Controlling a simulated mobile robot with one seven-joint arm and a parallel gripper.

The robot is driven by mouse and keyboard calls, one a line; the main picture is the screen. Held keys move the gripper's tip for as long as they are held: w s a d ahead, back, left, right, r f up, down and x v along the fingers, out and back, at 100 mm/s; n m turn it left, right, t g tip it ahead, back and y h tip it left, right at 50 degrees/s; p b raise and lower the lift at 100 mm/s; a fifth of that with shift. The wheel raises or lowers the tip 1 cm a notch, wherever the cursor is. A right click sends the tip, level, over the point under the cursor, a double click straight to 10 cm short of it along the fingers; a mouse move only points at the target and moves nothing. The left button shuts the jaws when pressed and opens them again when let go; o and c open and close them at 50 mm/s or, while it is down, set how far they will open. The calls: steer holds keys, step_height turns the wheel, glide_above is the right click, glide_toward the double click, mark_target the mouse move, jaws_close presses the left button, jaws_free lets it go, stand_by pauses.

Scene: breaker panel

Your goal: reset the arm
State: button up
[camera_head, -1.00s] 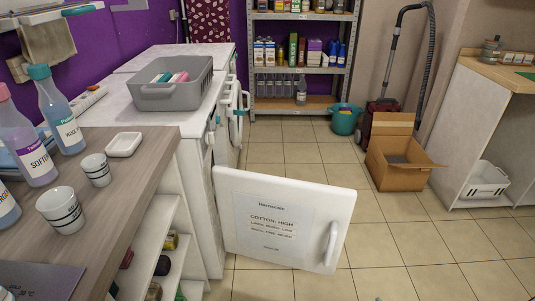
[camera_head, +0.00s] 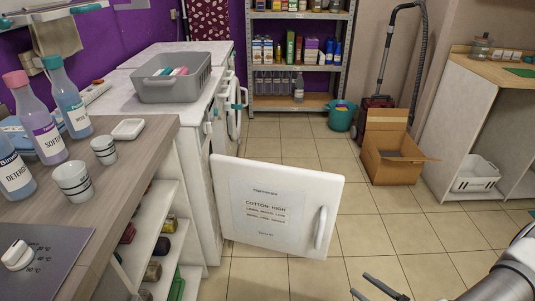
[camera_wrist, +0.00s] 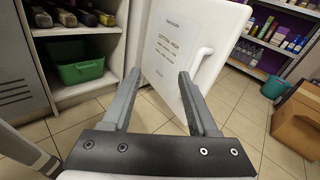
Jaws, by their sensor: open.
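My gripper (camera_head: 380,288) shows at the bottom edge of the head view, right of centre, with part of my arm at the lower right corner. In the wrist view my gripper (camera_wrist: 158,76) has its two grey fingers spread apart, with nothing between them. A white door (camera_head: 272,205) with a printed label stands swung out from the white cabinet. Its white handle (camera_head: 320,228) is left of and above my gripper in the head view. In the wrist view the door (camera_wrist: 180,45) and handle (camera_wrist: 201,60) lie beyond the fingers. I cannot see any contact.
A wooden counter (camera_head: 165,140) with bottles and cups is at the left, above open shelves. A grey basket (camera_head: 172,90) sits on a white appliance. A cardboard box (camera_head: 395,165) and a teal bucket (camera_head: 341,118) stand farther back. The tiled floor right of the door is clear.

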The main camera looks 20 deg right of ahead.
steer(key=w+a+r+n+g+h, duration=0.25)
steer(key=a+r+n+g, duration=0.35)
steer(key=r+n, duration=0.4)
steer(key=w+a+r+n+g+h, duration=0.1)
steer(key=w+a+r+n+g, duration=0.2)
steer(key=a+r+n, duration=0.7)
steer(key=w+a+r+n+g+h, duration=0.2)
steer(key=a+r+n+g, duration=0.35)
steer(key=r, duration=0.85)
steer(key=s+a+r+n+t, duration=0.2)
steer(key=s+a+n+t, duration=0.25)
steer(key=s, duration=0.25)
step_height(320, 180, up, 24)
steer(key=p, duration=2.3)
steer(key=shift+w+d+f+h, duration=0.2)
steer(key=shift+w+d+h, duration=0.15)
steer(key=shift+w+h, duration=0.1)
steer(key=shift+c, duration=0.7)
